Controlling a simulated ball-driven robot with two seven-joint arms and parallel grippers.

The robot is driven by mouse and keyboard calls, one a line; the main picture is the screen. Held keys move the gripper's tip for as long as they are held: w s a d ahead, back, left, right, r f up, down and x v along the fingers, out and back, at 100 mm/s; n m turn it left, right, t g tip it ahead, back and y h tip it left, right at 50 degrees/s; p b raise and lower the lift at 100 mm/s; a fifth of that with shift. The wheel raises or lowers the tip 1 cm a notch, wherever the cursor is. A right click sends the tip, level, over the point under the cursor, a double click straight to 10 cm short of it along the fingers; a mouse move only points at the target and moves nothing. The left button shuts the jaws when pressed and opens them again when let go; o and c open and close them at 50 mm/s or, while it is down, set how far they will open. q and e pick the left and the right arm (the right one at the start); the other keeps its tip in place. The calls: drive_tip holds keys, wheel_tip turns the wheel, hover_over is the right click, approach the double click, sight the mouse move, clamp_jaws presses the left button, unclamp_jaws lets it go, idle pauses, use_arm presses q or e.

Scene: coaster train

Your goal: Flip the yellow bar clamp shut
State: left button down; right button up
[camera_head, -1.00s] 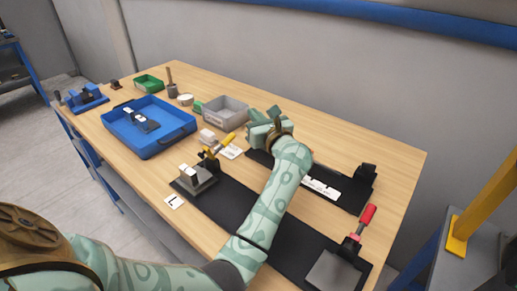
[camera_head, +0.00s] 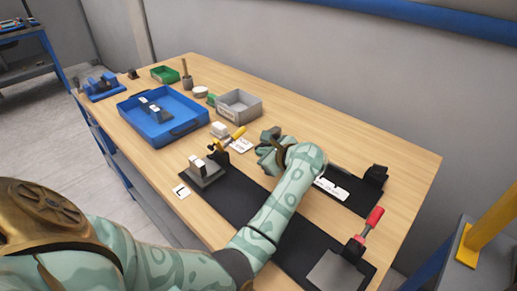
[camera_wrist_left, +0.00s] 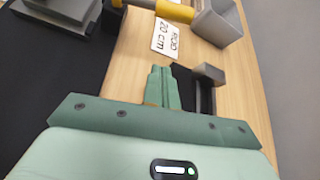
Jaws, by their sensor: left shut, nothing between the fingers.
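The yellow bar clamp's yellow handle (camera_head: 238,132) points up and to the right in the head view, away from the grey block (camera_head: 207,172) on the clamp's fixture. The handle also shows at the top of the left wrist view (camera_wrist_left: 176,11), partly cut off. My left gripper (camera_head: 266,157) is shut and empty, to the right of the handle and apart from it. In the left wrist view its fingertips (camera_wrist_left: 159,72) are together, below the handle and the "ROD 20 cm" card (camera_wrist_left: 166,38). My right gripper is not in view.
A black mat (camera_head: 232,197) runs to a red-handled clamp (camera_head: 374,217) at the front right. A grey bin (camera_head: 241,108) stands behind the yellow handle. A blue tray (camera_head: 183,128) is at the left.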

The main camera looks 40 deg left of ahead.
use_arm(q)
drive_tip(key=b+x, duration=0.1)
drive_tip(key=x, duration=0.6)
drive_tip(key=shift+a+f+b, duration=0.25)
drive_tip(key=shift+b, duration=0.05)
drive_tip(key=r, duration=0.1)
drive_tip(key=a+r+p, duration=0.1)
drive_tip(key=r, duration=0.1)
drive_tip(key=shift+s+a, duration=0.15)
drive_tip(key=shift+s, duration=0.05)
drive_tip(key=shift+s+r+p, duration=0.2)
drive_tip(key=shift+r+p, duration=0.15)
drive_tip(key=shift+r, duration=0.05)
drive_tip(key=shift+a, duration=0.1)
drive_tip(key=shift+b, duration=0.35)
drive_tip(key=shift+r, duration=0.1)
